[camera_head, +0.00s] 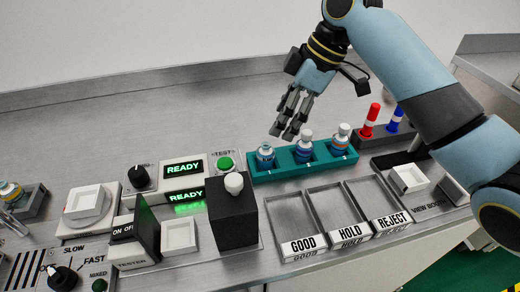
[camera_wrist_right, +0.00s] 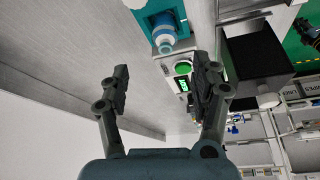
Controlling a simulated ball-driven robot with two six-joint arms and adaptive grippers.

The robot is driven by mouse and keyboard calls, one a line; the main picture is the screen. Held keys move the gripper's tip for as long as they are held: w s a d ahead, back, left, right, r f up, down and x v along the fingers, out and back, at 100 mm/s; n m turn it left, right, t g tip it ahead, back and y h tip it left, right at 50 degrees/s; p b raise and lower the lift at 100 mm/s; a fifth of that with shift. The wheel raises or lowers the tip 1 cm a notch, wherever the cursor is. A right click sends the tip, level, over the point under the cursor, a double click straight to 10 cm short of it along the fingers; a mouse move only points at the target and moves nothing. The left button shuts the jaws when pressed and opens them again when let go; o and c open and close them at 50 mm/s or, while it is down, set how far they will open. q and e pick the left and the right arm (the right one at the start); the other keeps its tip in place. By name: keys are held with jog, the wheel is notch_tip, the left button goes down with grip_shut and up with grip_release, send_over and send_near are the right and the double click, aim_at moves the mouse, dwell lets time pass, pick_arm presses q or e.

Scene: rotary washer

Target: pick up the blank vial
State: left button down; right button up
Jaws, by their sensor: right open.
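Another vial (camera_head: 10,191) sits in a grey holder at the far left. My right gripper (camera_head: 284,130) is open and empty, above and behind the left part of the rack. In the right wrist view, a vial (camera_wrist_right: 164,38) in the teal rack (camera_wrist_right: 150,8) lies beyond the open fingers (camera_wrist_right: 161,76).
Trays marked GOOD (camera_head: 286,217), HOLD and REJECT lie in front of the rack. A black box with a white knob (camera_head: 234,183) stands left of them. Red (camera_head: 370,120) and blue (camera_head: 394,121) markers stand right of the rack. The bench behind is clear.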

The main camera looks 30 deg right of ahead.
aim_at(268, 145)
jog(key=x, duration=0.3)
jog(key=shift+a+f, duration=0.2)
jog(key=shift+f, duration=0.1)
jog(key=shift+a+f, duration=0.1)
jog(key=shift+f, duration=0.15)
jog(key=x, duration=0.4)
jog(key=shift+s+a+f, duration=0.1)
jog(key=shift+a+f, duration=0.05)
jog(key=shift+f, duration=0.3)
jog(key=c, duration=1.2)
pick_arm(q)
jog(key=shift+s+r, duration=0.15)
jog(key=shift+s, duration=1.05)
pick_arm(e)
jog(key=shift+c, duration=0.2)
